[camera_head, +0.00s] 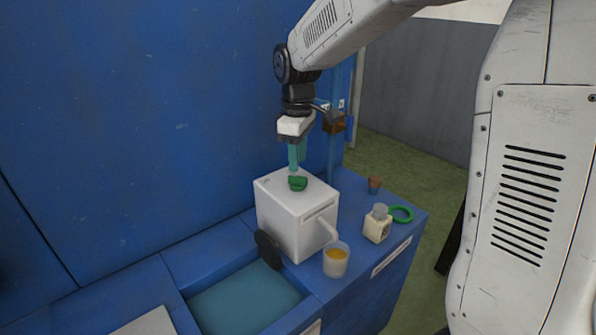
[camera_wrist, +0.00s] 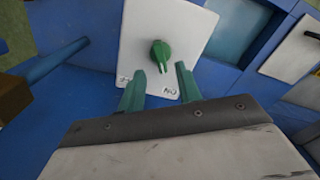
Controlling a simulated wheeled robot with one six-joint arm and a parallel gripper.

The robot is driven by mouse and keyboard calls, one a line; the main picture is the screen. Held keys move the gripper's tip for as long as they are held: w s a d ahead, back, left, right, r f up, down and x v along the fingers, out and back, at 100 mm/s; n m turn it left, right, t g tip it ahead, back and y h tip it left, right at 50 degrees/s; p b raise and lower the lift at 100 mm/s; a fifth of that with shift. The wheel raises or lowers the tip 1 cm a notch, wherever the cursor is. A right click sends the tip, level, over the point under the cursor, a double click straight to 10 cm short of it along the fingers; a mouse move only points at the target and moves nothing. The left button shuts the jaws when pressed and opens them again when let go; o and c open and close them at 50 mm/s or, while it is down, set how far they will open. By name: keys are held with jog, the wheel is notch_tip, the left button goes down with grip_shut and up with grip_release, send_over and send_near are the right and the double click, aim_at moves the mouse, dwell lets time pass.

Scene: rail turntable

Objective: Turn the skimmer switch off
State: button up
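The skimmer is a white box (camera_head: 290,222) on the blue counter, with a dark disc (camera_head: 268,249) at its side and a spout over a cup. A green rotary knob (camera_head: 298,184) sits on its top; it also shows in the wrist view (camera_wrist: 161,54). The knob's pointer faces the gripper side, towards a label that looks like "ON" (camera_wrist: 170,92). A second label (camera_wrist: 123,81), hard to read, lies to its left. My gripper (camera_head: 297,153) is above the box's top. In the wrist view my gripper (camera_wrist: 160,78) has its green fingers apart with nothing between them, short of the knob.
A clear cup with orange liquid (camera_head: 336,261) stands under the spout. A cream bottle (camera_head: 377,224), a green ring (camera_head: 401,214) and a small brown-and-blue cup (camera_head: 375,184) are to the right. A water-filled basin (camera_head: 243,299) lies in front. A blue post (camera_head: 338,125) rises behind.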

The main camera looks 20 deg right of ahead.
aim_at(298, 176)
jog(key=shift+f, duration=2.2)
grip_shut()
jog(key=shift+m, duration=0.3)
jog(key=m, duration=1.1)
jog(key=shift+m, duration=0.3)
